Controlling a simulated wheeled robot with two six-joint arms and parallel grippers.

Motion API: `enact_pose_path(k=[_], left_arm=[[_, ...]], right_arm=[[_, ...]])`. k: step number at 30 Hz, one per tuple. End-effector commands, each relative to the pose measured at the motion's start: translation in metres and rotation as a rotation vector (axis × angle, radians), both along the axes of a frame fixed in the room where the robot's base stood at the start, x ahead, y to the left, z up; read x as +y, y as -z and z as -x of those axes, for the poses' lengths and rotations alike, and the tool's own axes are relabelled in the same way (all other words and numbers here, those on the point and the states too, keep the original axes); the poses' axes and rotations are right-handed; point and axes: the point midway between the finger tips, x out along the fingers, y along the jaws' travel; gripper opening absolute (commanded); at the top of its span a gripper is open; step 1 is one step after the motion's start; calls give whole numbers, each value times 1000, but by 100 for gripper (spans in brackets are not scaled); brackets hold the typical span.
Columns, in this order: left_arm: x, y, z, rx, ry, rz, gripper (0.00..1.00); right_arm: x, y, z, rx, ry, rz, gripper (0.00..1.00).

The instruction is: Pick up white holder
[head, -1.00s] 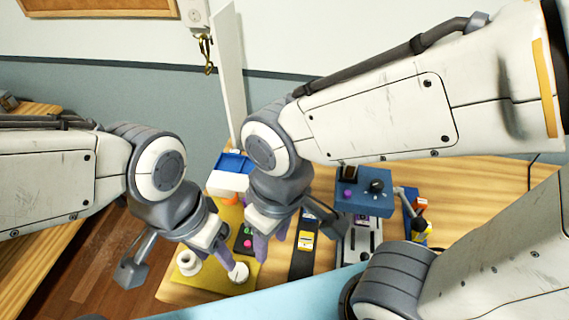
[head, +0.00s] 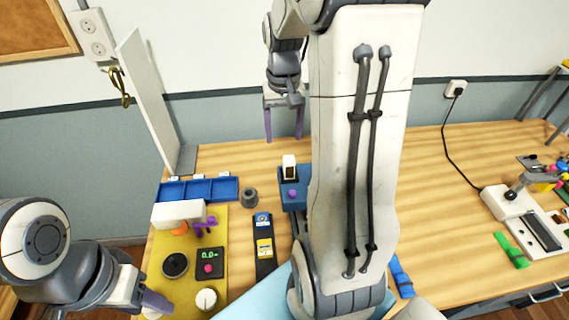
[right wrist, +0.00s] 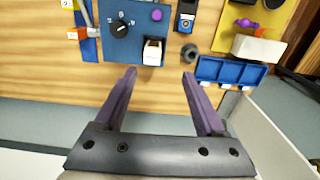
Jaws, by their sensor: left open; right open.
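Which thing is the white holder is not certain. A long white block (head: 178,213) stands at the back of the yellow board, with orange and purple parts beneath and beside it; it also shows in the right wrist view (right wrist: 257,48). A small white piece (head: 152,313) lies at the board's front left, mostly hidden by my left gripper. My left gripper (head: 153,302) is low at the left, open, with one finger clearly visible. My right gripper (head: 284,122) is open and empty, raised behind the blue control box. In the right wrist view its fingers (right wrist: 159,74) point toward that box.
The blue control box (right wrist: 125,38) carries a dial and a white-sided switch. A blue tray (head: 215,190) and grey cup (head: 250,197) stand near a tall white panel (head: 148,100).

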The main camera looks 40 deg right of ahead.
Motion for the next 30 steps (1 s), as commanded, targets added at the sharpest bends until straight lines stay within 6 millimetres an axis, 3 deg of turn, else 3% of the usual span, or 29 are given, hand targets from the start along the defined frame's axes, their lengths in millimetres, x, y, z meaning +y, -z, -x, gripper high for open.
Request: enact_pose_path(k=[3,9,17,24,30], left_arm=[[0,-2,0,0,0,0,50],[0,-7,0,0,0,0,50],[0,-14,0,0,-1,0,50],[0,-24,0,0,-1,0,50],[0,-25,0,0,-1,0,50]], right_arm=[[-11,10,2,5,29,-1,72],[-10,41,2,5,28,-1,72],[-10,61,4,6,27,-1,72],[-12,97,6,5,27,-2,72],[-12,105,6,1,27,1,72]])
